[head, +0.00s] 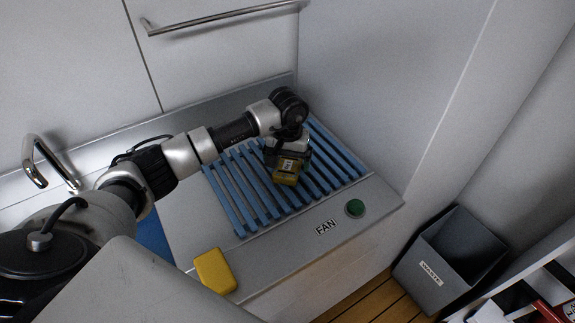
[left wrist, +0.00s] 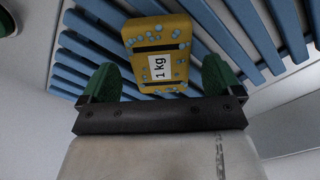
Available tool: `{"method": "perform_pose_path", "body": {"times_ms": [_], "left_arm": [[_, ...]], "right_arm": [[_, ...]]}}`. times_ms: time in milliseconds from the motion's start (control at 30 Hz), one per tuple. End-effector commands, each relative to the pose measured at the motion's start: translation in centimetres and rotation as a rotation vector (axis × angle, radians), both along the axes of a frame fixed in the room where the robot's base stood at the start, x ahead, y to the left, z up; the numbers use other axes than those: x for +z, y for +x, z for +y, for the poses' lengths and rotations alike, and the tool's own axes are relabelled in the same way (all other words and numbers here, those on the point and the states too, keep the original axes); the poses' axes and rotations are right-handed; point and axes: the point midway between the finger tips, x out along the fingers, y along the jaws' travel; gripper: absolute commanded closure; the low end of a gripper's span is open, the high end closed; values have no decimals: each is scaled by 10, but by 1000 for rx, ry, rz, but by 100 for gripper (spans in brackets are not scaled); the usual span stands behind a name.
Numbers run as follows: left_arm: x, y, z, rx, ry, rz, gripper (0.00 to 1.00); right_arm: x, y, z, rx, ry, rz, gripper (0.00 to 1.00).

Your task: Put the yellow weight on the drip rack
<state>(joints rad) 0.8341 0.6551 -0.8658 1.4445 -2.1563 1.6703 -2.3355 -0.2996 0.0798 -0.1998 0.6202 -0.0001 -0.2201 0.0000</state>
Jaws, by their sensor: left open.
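The yellow weight (head: 286,178), labelled 1 kg and dotted with pale blue drops, is over the blue slats of the drip rack (head: 240,203) and appears to rest on them. My left gripper (head: 288,157) is open just above the rack, right at the weight. In the left wrist view the weight (left wrist: 157,50) sits between and slightly beyond the green fingertips of the gripper (left wrist: 160,80), with a visible gap on each side. The rack's slats (left wrist: 262,38) show behind it. The weight's underside is hidden. My right gripper is not in view.
A yellow block (head: 214,271) lies on the steel counter near its front edge. A round green button (head: 355,208) sits beside the FAN label. A tap (head: 38,165) stands at the left. A dark waste bin (head: 455,255) is on the floor at the right. A wall rises behind the rack.

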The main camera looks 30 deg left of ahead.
Motion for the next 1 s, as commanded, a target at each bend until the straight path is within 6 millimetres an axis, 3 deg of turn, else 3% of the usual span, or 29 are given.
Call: {"method": "perform_pose_path", "body": {"times_ms": [300, 500, 1000], "left_arm": [[68, 1, 0, -1, 1, -5, 7], [93, 0, 1, 0, 1, -2, 7], [99, 0, 0, 0, 1, 0, 7]], "right_arm": [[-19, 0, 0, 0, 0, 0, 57], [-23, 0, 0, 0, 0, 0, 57], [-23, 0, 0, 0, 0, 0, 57]]}}
